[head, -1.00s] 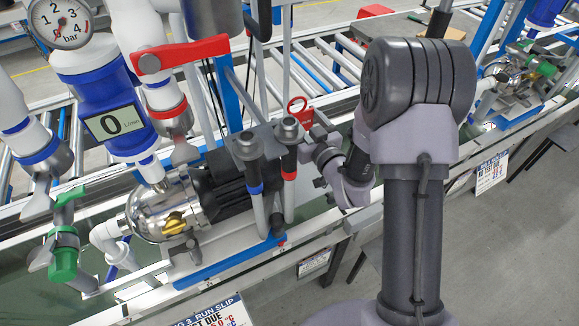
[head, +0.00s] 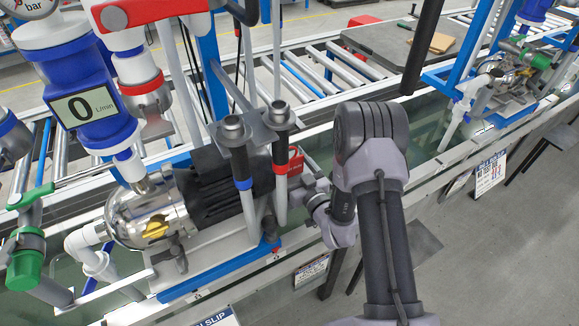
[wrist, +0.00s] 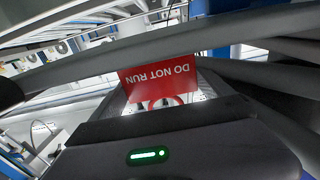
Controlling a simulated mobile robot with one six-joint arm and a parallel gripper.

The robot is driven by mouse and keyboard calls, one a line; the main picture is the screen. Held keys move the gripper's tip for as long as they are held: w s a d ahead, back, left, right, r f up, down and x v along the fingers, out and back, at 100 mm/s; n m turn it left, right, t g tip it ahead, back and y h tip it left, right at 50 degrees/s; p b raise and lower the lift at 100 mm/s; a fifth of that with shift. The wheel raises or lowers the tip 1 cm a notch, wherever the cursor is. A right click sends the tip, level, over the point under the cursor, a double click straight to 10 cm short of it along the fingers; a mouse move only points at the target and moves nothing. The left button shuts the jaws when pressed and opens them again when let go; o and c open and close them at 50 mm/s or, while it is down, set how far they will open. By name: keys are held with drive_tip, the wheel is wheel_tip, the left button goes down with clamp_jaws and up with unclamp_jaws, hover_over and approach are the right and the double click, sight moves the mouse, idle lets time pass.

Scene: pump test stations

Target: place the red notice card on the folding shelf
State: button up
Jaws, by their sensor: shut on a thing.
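The red notice card (wrist: 158,82) reads "DO NOT RUN" upside down in the wrist view. It is held at my gripper (wrist: 165,102), which is shut on it; the fingertips are mostly hidden. In the head view, the card (head: 296,160) shows as a small red piece just right of the two upright pipes, partly hidden by them. My gripper (head: 308,186) is beside the pump's motor end there. A flat dark grey panel (head: 412,247) at the bench's front edge, right of my arm, may be the folding shelf; I cannot tell for sure.
The pump (head: 150,218) with its black motor (head: 215,185) stands on a blue-edged base close left of my gripper. A blue flow meter (head: 88,105) and red-handled valve stand left. A roller conveyor (head: 300,80) runs behind. Grey floor is open at right.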

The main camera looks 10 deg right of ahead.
drive_tip(key=shift+f, duration=0.15)
drive_tip(key=o, duration=1.1)
drive_tip(key=p+v, duration=0.3)
drive_tip(key=v, duration=0.8)
drive_tip(key=w+d+r+m+g+h, duration=0.2)
drive_tip(key=w+d+r+m+h, duration=0.35)
drive_tip(key=r, duration=0.55)
drive_tip(key=s+r+g+h, duration=0.2)
drive_tip(key=s+r+g, duration=0.1)
drive_tip(key=r, duration=0.4)
drive_tip(key=s+a+r+g+y, duration=0.1)
drive_tip(key=s+a+r+g, duration=0.1)
drive_tip(key=s, duration=0.6)
drive_tip(key=s+a+r+m+g+y, duration=0.1)
drive_tip(key=s+a+r+g, duration=0.1)
drive_tip(key=s+a, duration=0.3)
drive_tip(key=s+a+r+m+g+y, duration=0.1)
drive_tip(key=s+a+r+g+y, duration=0.1)
drive_tip(key=s, duration=1)
drive_tip(key=shift+s+a+r+m, duration=0.1)
drive_tip(key=shift+s+a+m, duration=0.05)
drive_tip(key=shift+a, duration=0.3)
drive_tip(key=shift+s+a+r+m, duration=0.1)
drive_tip(key=shift+s+a+r, duration=0.05)
drive_tip(key=shift+a, duration=0.25)
